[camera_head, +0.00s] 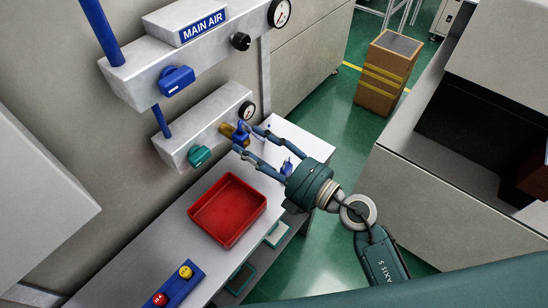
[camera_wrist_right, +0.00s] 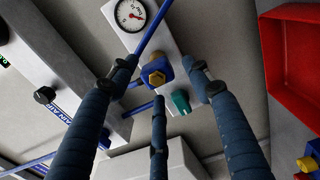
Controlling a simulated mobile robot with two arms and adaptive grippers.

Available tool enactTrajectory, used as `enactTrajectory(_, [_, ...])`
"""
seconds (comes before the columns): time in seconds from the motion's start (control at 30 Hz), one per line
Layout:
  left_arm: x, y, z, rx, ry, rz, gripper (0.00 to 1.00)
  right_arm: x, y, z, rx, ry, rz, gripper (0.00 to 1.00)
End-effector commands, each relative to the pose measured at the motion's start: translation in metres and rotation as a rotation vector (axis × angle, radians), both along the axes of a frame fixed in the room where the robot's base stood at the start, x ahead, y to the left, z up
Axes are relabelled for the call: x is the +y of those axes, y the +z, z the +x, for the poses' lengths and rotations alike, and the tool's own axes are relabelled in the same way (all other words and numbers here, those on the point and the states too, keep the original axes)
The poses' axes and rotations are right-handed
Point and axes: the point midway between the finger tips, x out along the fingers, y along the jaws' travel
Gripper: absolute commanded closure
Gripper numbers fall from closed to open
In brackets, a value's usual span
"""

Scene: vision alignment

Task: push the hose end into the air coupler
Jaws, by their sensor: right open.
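The brass air coupler (camera_head: 228,130) sticks out of the lower grey manifold block on the wall. A blue piece (camera_head: 243,127) sits at its outer end; I cannot tell whether this is the hose end or how deep it sits. My right gripper (camera_head: 249,139) is open, its fingers spread around the coupler's outer end. In the right wrist view the brass coupler (camera_wrist_right: 154,74) with blue around it lies between the fingers (camera_wrist_right: 160,76), apparently apart from them. A thin blue line (camera_wrist_right: 153,36) passes behind the fingers. My left gripper is out of view.
A teal valve knob (camera_head: 200,155) and a gauge (camera_head: 247,110) flank the coupler. The MAIN AIR manifold (camera_head: 140,60) is above. A red tray (camera_head: 228,210) and a blue button box (camera_head: 174,286) sit on the bench. A small blue item (camera_head: 287,167) is near the gripper.

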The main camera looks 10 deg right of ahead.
Motion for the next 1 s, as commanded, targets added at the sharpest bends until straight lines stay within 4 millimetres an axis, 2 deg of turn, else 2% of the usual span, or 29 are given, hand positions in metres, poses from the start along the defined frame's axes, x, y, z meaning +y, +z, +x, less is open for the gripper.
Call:
enactTrajectory(0.2, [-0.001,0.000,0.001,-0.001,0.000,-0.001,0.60,-0.035,-0.002,-0.035,0.004,0.000,-0.005,0.51])
enactTrajectory(0.43, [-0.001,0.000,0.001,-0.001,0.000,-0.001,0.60,-0.061,-0.001,-0.062,0.003,0.000,-0.001,0.51])
enactTrajectory(0.6, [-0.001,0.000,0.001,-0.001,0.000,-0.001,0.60,-0.068,0.000,-0.069,0.000,0.001,-0.001,0.51])
enactTrajectory(1.0, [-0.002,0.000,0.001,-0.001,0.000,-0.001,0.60,-0.069,0.001,-0.069,-0.001,0.001,0.001,0.51])
